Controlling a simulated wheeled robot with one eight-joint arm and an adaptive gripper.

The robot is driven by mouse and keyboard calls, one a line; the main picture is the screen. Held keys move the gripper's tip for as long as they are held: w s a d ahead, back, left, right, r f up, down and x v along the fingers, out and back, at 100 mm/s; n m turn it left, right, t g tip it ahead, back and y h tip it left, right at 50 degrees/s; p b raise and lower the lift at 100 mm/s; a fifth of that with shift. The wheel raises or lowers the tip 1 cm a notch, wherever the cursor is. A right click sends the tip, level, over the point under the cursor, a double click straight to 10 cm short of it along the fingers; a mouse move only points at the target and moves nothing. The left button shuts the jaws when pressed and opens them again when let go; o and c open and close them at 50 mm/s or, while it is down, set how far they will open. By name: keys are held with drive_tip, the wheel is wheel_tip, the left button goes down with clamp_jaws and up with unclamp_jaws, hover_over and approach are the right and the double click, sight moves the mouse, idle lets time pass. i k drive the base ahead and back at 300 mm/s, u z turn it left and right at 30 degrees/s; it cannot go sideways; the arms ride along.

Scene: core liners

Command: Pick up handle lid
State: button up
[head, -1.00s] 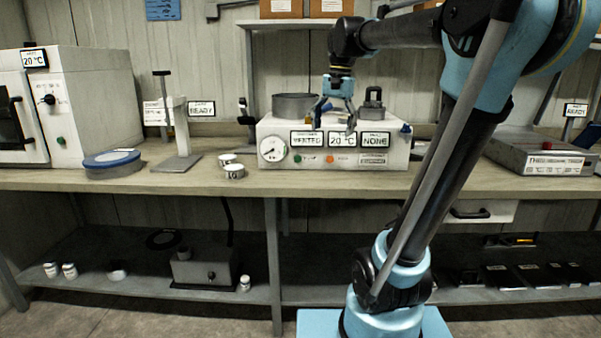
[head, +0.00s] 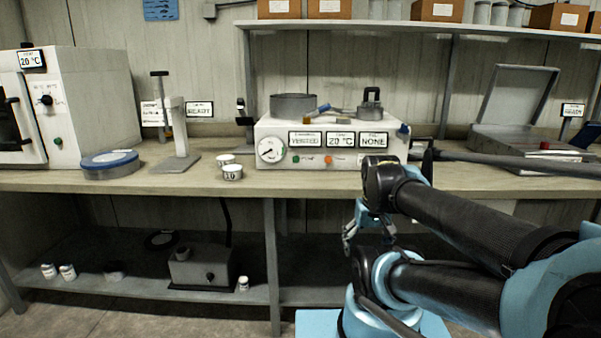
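The handle lid (head: 372,107) is a dark grey lid with a raised loop handle. It rests on the right part of the top of a white box device (head: 330,160) with a gauge and labels. My gripper (head: 368,238) hangs below and in front of the bench edge, well under the lid and apart from it. Its fingers look spread with nothing seen between them, though they are small and partly dark against the shelf.
A grey round pot (head: 293,106) and a blue-handled tool (head: 326,109) lie on the device left of the lid. Small white cups (head: 232,172) stand at its left. An open-lidded grey case (head: 505,145) is at right. An upper shelf (head: 400,28) overhangs the back.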

sight(416, 150)
drive_tip(key=k, duration=0.5)
drive_tip(key=z, duration=1.45)
drive_tip(key=i, duration=1.4)
drive_tip(key=u, duration=0.35)
